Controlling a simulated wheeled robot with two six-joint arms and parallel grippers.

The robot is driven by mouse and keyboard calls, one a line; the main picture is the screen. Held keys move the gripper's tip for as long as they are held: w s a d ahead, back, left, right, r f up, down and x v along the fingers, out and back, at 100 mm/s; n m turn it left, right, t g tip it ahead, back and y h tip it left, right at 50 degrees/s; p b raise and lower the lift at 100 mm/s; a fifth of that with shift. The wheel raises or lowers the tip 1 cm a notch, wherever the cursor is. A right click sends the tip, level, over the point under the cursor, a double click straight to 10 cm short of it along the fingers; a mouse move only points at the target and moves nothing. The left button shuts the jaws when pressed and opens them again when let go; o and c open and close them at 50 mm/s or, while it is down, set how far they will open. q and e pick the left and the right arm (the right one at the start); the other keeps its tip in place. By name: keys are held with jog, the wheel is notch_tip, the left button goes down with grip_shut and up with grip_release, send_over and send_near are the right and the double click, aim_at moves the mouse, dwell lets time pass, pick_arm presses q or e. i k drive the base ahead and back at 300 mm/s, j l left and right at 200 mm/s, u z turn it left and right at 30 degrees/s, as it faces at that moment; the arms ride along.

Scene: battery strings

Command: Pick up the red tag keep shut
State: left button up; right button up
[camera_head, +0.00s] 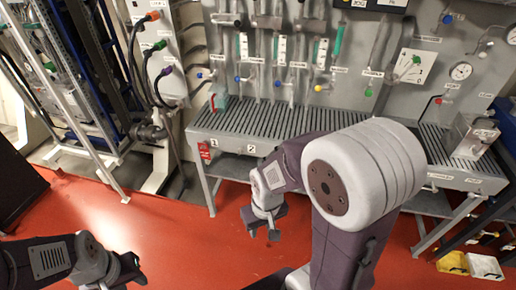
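A small red tag (204,151) with pale print hangs at the front left corner of the grey slatted bench, next to the plate marked 1. My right gripper (263,234) points down over the red floor, in front of the bench and to the right of and below the tag in the picture. Its fingers look apart with nothing between them. My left gripper (132,269) is low at the left, over the red floor and well apart from the tag. Its fingertips are small and dark, so its opening is unclear.
The slatted bench (270,122) carries a panel of pipes, valves and gauges (461,71) behind it. A white stand with coloured hose ends (160,60) and metal rails are at the left. A grey box (472,136) stands at the bench's right. Red floor (180,230) is open in front.

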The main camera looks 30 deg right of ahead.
aim_at(205, 154)
jog(key=z, duration=0.35)
jog(key=i+l+u, duration=0.1)
jog(key=i, duration=0.5)
jog(key=i+l, duration=0.15)
jog(key=i, duration=0.45)
jog(key=i+l+u, duration=0.15)
jog(key=i, duration=0.45)
